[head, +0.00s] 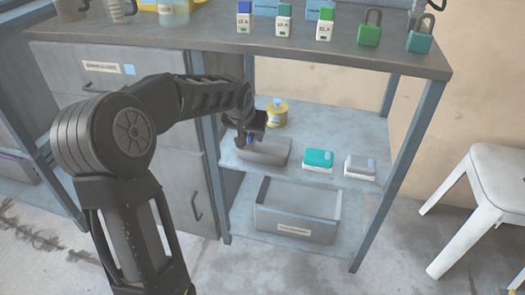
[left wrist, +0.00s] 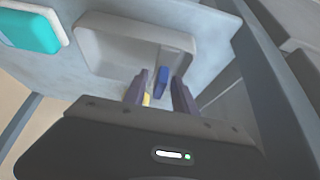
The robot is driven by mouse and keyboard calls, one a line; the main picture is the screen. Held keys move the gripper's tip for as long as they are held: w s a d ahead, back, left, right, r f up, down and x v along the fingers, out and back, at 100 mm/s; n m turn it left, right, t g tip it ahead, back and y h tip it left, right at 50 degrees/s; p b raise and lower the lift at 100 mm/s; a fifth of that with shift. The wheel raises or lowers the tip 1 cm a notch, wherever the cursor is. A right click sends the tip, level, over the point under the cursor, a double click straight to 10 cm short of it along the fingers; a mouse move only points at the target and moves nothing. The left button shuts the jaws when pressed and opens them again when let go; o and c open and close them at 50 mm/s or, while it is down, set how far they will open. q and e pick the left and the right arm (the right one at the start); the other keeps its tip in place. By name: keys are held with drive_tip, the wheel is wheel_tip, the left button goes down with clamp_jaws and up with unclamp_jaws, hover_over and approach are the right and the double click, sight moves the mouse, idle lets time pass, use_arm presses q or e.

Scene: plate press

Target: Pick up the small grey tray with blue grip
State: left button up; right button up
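The small grey tray (head: 270,151) sits on the middle shelf under the bench top, at its left side. It also shows in the left wrist view (left wrist: 112,42), with its blue grip (left wrist: 163,76) on the near wall. My left gripper (head: 247,142) is over the tray's left end and hides part of it in the head view. In the left wrist view its two fingers (left wrist: 163,86) are apart, one on each side of the blue grip, with gaps showing. Whether they touch it I cannot tell. My right gripper is in neither view.
A yellow canister (head: 276,113) stands behind the tray. A larger grey bin (head: 298,210) is on the lower shelf. Bench legs frame the shelf; a white stool (head: 492,185) stands right.

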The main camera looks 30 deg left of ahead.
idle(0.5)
use_arm(q)
clamp_jaws()
drive_tip(key=shift+r, duration=0.1)
idle(0.4)
